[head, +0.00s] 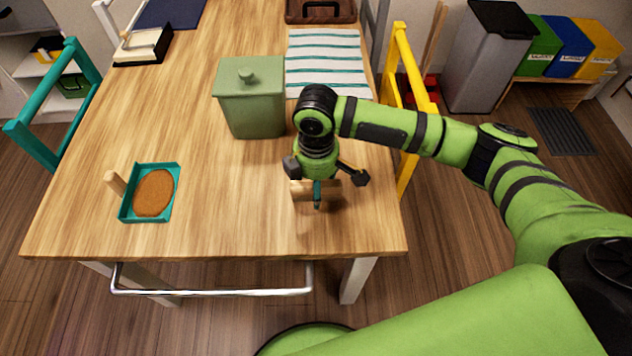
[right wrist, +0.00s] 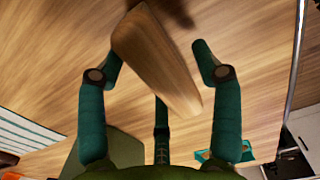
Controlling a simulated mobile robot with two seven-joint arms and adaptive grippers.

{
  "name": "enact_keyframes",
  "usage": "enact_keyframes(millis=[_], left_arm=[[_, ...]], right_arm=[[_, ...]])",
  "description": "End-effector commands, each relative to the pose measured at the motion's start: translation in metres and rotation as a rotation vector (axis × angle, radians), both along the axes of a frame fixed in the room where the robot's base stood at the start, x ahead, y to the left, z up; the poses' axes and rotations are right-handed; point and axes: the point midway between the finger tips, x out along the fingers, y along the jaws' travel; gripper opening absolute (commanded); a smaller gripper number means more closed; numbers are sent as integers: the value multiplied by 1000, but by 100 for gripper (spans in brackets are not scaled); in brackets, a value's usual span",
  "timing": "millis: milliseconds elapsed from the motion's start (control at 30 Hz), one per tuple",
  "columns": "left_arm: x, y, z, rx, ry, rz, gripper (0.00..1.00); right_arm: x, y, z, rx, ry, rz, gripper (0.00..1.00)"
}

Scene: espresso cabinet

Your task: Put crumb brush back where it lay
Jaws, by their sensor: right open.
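The crumb brush (head: 300,190), a pale wooden piece, is at the front right of the table, directly below my right gripper (head: 322,184). In the right wrist view the wooden brush (right wrist: 152,50) lies slantwise between the spread teal fingers. My right gripper is open around it, with gaps visible beside the fingertips. The gripper partly hides the brush in the head view; I cannot tell whether it rests fully on the table. A teal dustpan (head: 168,214) with a wooden handle and a brown heap lies at the left. My left gripper is not in view.
A green lidded canister (head: 252,105) stands just behind and left of my right gripper. A striped cloth (head: 325,60) lies behind it. A yellow chair (head: 404,110) is at the right edge, a teal chair (head: 50,110) at the left. The table's front middle (head: 235,215) is clear.

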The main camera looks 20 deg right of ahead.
Motion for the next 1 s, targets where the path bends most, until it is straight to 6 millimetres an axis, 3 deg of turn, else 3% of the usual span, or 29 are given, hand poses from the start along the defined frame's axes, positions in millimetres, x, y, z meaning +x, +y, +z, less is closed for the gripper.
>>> enact_keyframes(millis=[167, 400, 600, 767, 1000], left_arm=[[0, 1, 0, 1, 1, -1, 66], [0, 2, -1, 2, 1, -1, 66], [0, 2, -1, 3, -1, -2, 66], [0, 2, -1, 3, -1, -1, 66], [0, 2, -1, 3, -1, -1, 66]], right_arm=[[1, 0, 22, 2, -5, 1, 66], [1, 0, 75, 2, -6, 1, 66], [1, 0, 108, 1, -2, 1, 66], [0, 0, 120, 0, 0, 0, 66], [0, 0, 122, 0, 0, -1, 66]])
